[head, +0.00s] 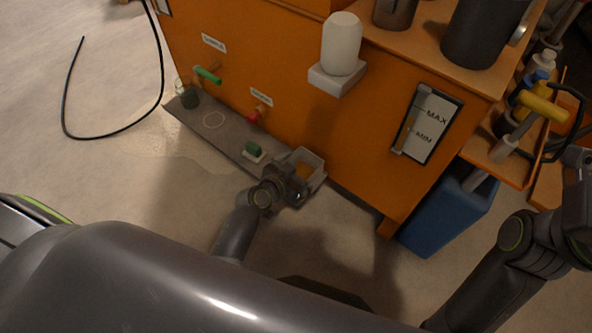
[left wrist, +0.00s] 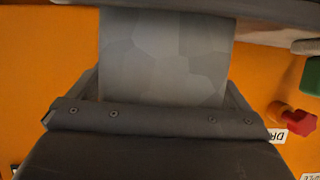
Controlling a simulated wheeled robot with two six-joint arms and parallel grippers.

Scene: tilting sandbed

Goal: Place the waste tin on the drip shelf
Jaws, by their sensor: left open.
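The waste tin appears to be the light grey open box (head: 316,163) with orange-brown showing inside, at the right end of the drip shelf in the head view. The drip shelf (head: 225,130) is a long grey ledge low along the orange cabinet. My left gripper (head: 296,188) is open at the tin's near side and hides part of it. Whether they touch, and what the tin rests on, I cannot tell. In the left wrist view a grey faceted surface, probably the tin (left wrist: 165,55), fills the middle. My right arm shows at the right edge; its fingers do not show.
On the shelf stand a green-tinted glass (head: 188,97) and a green block on a white base (head: 253,152). Green (head: 207,75) and red (head: 256,115) taps project above. A blue container (head: 445,218) stands right of the cabinet. A black hose (head: 110,135) lies on open floor at left.

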